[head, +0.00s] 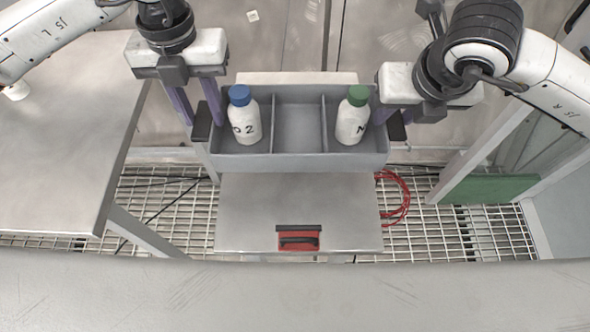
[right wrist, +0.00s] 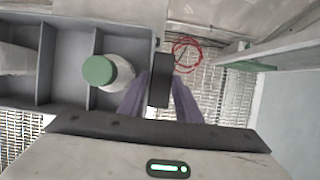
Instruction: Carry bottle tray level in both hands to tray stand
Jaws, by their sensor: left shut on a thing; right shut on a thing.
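The grey bottle tray (head: 300,162) has three compartments and looks about level in the head view. A white bottle with a blue cap (head: 244,126) stands in its left compartment. A white bottle with a green cap (head: 351,125) stands in its right compartment; the middle one is empty. My left gripper (head: 201,112) is shut on the tray's dark left handle. My right gripper (head: 388,116) is shut on the right handle, which shows between its fingers in the right wrist view (right wrist: 160,82). I cannot tell for certain which surface is the tray stand.
A steel-topped surface (head: 298,205) with a red and black latch (head: 299,238) lies in front of and below the tray. A metal table (head: 60,150) is at left. Red cable (head: 404,198) lies over the grating. A green-based frame (head: 490,188) stands at right.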

